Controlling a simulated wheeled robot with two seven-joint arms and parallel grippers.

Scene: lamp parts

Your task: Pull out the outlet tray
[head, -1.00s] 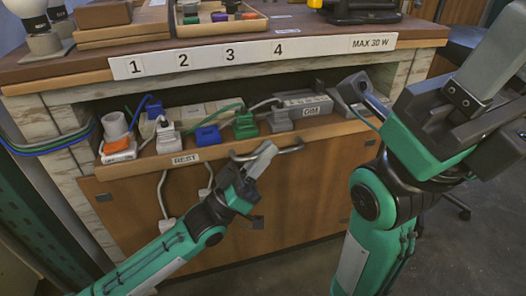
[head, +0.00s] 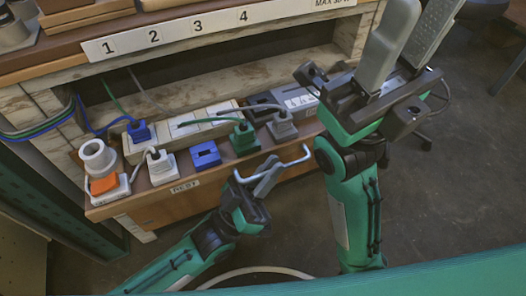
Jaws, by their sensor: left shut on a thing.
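The outlet tray (head: 150,205) is a wooden drawer with a REST label, standing out from under the bench top. A grey bar handle (head: 297,161) is on its front. My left gripper (head: 267,181) is shut on the handle, coming from below. On the tray are a pale power strip (head: 208,121), a blue plug (head: 139,131), a white plug (head: 160,166), a blue block (head: 205,154), a green plug (head: 244,138) and a grey plug (head: 281,125). My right gripper (head: 408,35) is raised at the upper right, its fingers apart and empty.
The bench top carries a strip numbered 1 to 4 (head: 200,31) above the tray. A white lamp socket (head: 98,158) stands at the tray's left end, and a labelled grey box (head: 298,101) at its right. Cables run at the left.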

